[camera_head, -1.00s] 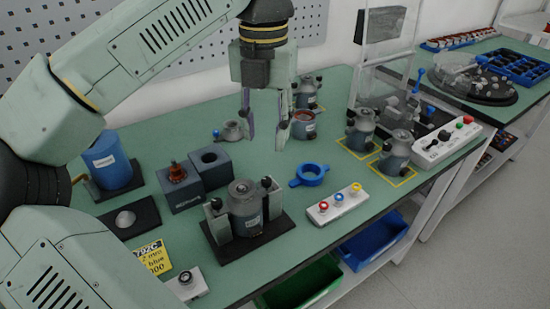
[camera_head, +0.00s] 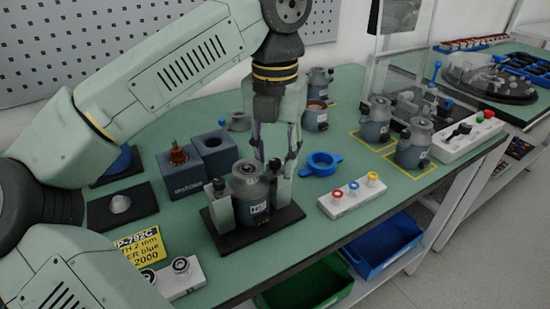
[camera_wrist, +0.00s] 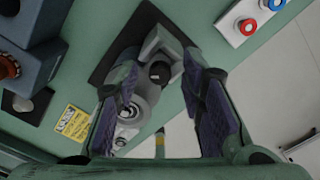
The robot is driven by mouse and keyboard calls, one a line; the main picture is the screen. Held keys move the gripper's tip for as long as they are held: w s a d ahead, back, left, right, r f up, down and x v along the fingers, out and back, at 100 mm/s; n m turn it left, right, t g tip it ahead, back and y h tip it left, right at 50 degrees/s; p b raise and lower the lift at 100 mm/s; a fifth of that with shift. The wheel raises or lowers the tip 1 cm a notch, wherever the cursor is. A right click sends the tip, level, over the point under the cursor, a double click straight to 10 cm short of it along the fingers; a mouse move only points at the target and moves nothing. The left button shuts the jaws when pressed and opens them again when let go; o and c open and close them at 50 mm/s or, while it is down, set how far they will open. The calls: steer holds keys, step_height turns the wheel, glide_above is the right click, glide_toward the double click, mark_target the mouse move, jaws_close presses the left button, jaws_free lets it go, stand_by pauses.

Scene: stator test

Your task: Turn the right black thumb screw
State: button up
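The right black thumb screw (camera_head: 275,164) sits on top of the right grey clamp block (camera_head: 283,190) of the fixture. The left black thumb screw (camera_head: 218,185) is on the left block. A grey metal stator (camera_head: 250,188) stands upright between the blocks on a black base plate (camera_head: 230,241). My gripper (camera_head: 277,158) is open and points down over the right screw. In the wrist view, the round black screw head (camera_wrist: 160,71) appears between my two purple-padded fingers (camera_wrist: 158,85), with a gap on each side. The finger height relative to the screw is hard to tell.
Dark blocks (camera_head: 183,185) stand behind left. A small white box with round knobs (camera_head: 180,282) lies front left. More stators stand at the back and right.

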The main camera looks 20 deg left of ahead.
jaws_close()
stand_by(0.3)
steer(key=shift+m, duration=0.8)
jaws_free()
